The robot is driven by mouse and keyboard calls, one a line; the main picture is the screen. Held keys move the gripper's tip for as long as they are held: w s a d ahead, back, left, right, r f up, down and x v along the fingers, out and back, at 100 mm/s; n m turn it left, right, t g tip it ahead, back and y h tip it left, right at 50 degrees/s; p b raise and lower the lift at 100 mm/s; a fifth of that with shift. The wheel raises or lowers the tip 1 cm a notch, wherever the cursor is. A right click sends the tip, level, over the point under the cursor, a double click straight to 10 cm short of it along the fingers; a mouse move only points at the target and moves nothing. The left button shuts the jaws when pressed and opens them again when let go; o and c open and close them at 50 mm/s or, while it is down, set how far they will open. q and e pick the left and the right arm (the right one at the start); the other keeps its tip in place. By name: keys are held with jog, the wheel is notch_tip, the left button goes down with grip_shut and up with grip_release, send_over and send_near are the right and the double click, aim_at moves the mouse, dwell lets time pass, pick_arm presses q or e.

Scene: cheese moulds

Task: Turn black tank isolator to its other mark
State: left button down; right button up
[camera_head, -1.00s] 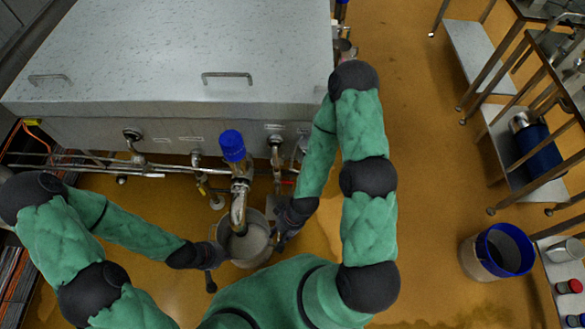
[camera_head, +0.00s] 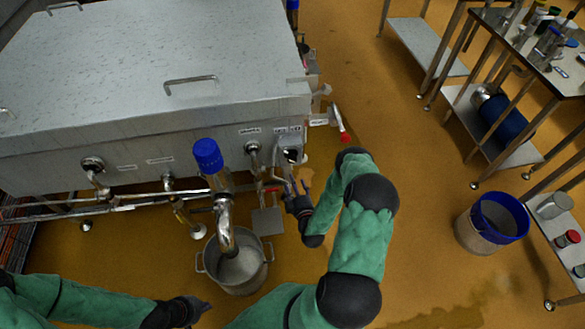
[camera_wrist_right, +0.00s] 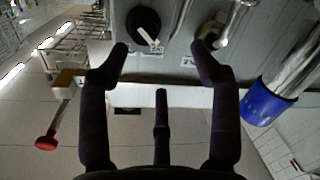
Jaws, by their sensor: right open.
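The black isolator (camera_wrist_right: 143,25) is a round knob with a white pointer bar on the tank's grey front, at the top of the right wrist view. Its pointer slants down to the right. In the head view, the isolator (camera_head: 290,155) is small and dark, near the tank's right front corner; its marks are too small to read. My right gripper (camera_head: 289,186) is just below it; in the wrist view its fingers (camera_wrist_right: 160,55) are spread and empty, apart from the knob. My left gripper (camera_head: 197,306) is low in the head view; its fingers are unclear.
A blue-capped pipe (camera_head: 208,157) stands left of my right arm, above a steel bucket (camera_head: 240,268). A red-tipped handle (camera_head: 344,136) juts out right of the tank (camera_head: 120,60). A blue-rimmed bucket (camera_head: 465,232) stands on the open floor at right.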

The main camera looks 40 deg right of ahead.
aim_at(292, 161)
jog(key=shift+t+h, duration=0.3)
jog(key=shift+h, duration=0.1)
jog(key=b+x, duration=0.1)
jog(key=x, duration=0.2)
jog(key=d+b+x, duration=0.1)
jog(key=x, duration=0.3)
jog(key=b+x, duration=0.1)
jog(key=x, duration=0.2)
jog(key=shift+s+d+r, duration=0.1)
jog(key=shift+s+d, duration=0.1)
jog(key=shift+d, duration=0.2)
jog(key=c, duration=1.1)
